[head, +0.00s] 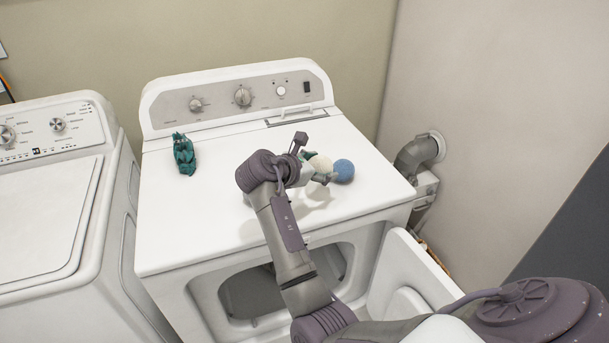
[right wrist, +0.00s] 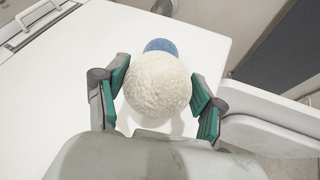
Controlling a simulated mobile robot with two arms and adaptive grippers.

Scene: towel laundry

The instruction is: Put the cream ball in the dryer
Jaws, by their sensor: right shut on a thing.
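The cream ball (head: 321,163) is a rough, off-white ball at the right side of the dryer top. My right gripper (head: 317,168) is shut on it. In the right wrist view the cream ball (right wrist: 158,82) sits between the two green-padded fingers (right wrist: 160,92). A shadow lies on the white top below it; I cannot tell whether the ball still touches the top. The dryer (head: 225,215) is white, with its front opening (head: 334,262) partly hidden by my right arm. Its door (head: 405,275) is swung open to the right. My left gripper is not in view.
A blue ball (head: 344,171) lies on the dryer top just right of the cream ball. A teal crumpled object (head: 184,154) stands at the back left of the top. A washer (head: 45,215) is to the left. A wall and a grey pipe (head: 417,152) are at the right.

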